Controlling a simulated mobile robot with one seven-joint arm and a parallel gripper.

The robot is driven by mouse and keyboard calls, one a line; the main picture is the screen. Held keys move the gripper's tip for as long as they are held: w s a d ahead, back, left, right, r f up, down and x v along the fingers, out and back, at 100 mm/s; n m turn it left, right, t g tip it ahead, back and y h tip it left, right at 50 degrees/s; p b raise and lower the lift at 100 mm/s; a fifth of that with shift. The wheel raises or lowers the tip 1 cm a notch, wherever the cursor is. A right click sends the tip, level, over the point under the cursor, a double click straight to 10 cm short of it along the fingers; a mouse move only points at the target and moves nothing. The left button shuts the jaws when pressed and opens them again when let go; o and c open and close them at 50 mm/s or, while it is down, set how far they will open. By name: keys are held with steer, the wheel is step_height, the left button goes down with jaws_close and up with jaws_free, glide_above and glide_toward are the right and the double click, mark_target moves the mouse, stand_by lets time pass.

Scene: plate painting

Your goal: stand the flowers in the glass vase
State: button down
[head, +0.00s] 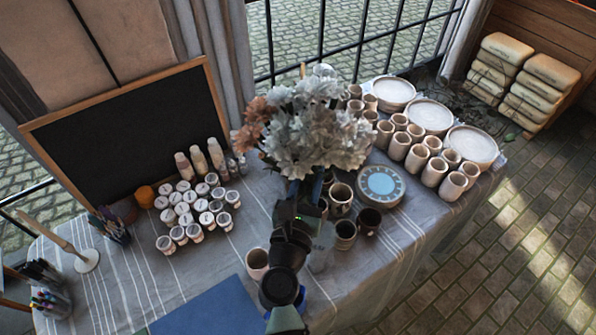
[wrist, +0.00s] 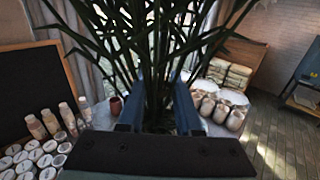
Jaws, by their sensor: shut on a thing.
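A large bouquet of pale white-grey and orange-brown flowers (head: 315,130) is upright above the table in the head view. My gripper (head: 308,188) is shut on its stems, below the blooms. In the wrist view the green stems (wrist: 155,60) rise between the two blue fingers of my gripper (wrist: 158,112) and spread out above. A clear glass shape, which looks like the vase (head: 321,252), stands on the table just right of my wrist in the head view, partly hidden by my arm. The lower stem ends are hidden.
Many more cups and stacked plates (head: 472,146) fill the right. Paint jars (head: 195,208) and a blackboard (head: 120,140) are left. A blue mat (head: 205,310) lies in front.

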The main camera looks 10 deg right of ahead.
steer(key=d+f+b, duration=0.1)
steer(key=f+b, duration=0.8)
steer(key=f, duration=0.1)
steer(key=d+f+b, duration=0.2)
steer(key=f+b, duration=0.8)
steer(key=shift+s+d, duration=0.25)
steer(key=shift+d, duration=0.05)
stand_by(0.8)
stand_by(0.3)
steer(key=c, duration=0.5)
jaws_free()
steer(key=shift+b+v, duration=1.25)
steer(key=shift+v, duration=5.25)
